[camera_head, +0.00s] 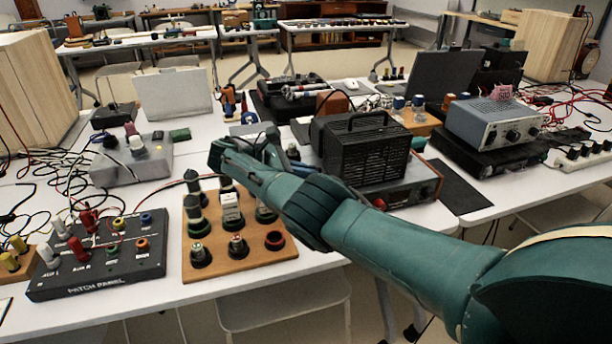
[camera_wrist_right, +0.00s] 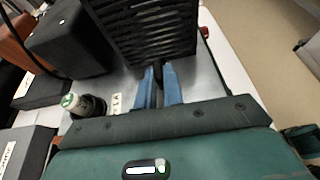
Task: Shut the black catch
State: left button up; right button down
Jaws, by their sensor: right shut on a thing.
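My right gripper (camera_wrist_right: 160,75) is shut on a small dark piece at the foot of a black grilled box (camera_wrist_right: 145,28). This piece looks like the black catch (camera_wrist_right: 158,70); its blue fingers stand on either side of it, and most of it is hidden. In the head view, my green right arm reaches in from the right, with the hand in front of the black grilled box (camera_head: 362,150). The catch is hidden there. I cannot tell how far the catch is shut. My left gripper is not in view.
The grilled box stands on a grey unit (camera_head: 405,190) with a red knob. A wooden board (camera_head: 225,262) with several sockets and a black patch panel (camera_head: 105,268) lie to the left. A grey meter (camera_head: 495,120) stands at the right. Cables clutter the tables.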

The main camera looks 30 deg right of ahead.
jog(key=shift+d, duration=0.1)
jog(key=c, duration=1.5)
grip_release()
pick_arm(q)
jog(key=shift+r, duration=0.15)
pick_arm(e)
jog(key=shift+r, duration=0.1)
